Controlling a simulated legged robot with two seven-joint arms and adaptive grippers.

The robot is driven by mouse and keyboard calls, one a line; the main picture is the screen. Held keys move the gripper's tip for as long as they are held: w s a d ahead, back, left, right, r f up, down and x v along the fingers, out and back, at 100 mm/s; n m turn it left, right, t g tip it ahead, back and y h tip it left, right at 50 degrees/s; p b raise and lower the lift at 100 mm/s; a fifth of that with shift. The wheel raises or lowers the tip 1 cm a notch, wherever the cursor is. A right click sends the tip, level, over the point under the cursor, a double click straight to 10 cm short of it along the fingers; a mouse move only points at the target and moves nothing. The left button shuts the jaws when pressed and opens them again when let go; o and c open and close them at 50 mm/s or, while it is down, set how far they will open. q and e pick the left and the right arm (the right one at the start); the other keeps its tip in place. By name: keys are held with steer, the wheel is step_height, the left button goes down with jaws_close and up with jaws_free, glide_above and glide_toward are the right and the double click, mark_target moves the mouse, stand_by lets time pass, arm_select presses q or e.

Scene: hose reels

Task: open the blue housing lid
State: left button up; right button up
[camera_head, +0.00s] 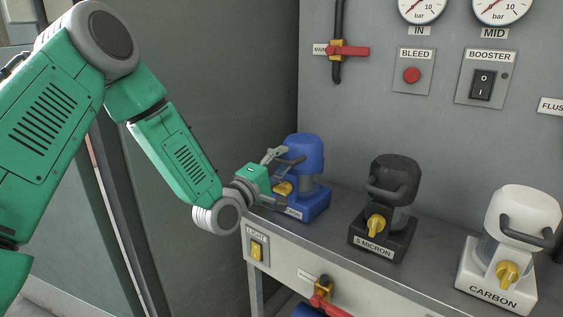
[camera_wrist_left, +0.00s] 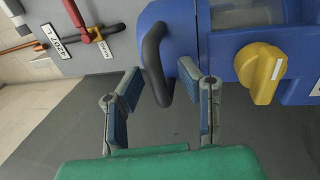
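The blue housing (camera_head: 304,158) stands at the left end of the bench, with its blue lid on top. It also shows in the left wrist view (camera_wrist_left: 222,45), with its dark handle (camera_wrist_left: 157,62) and yellow knob (camera_wrist_left: 260,72). My left gripper (camera_head: 282,178) is at the left side of this housing. In the left wrist view its fingers (camera_wrist_left: 162,78) are apart, one on each side of the handle, with gaps visible. Whether a finger touches the handle I cannot tell. My right gripper is in neither view.
A black housing (camera_head: 396,172) labelled 5 MICRON and a white housing (camera_head: 528,212) labelled CARBON stand to the right on the bench (camera_head: 335,238). The wall panel behind carries gauges, a BLEED button (camera_head: 411,75) and a red-handled valve (camera_head: 346,50).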

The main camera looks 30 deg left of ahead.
arm_select(q)
steer(key=shift+a, duration=0.1)
jaws_close()
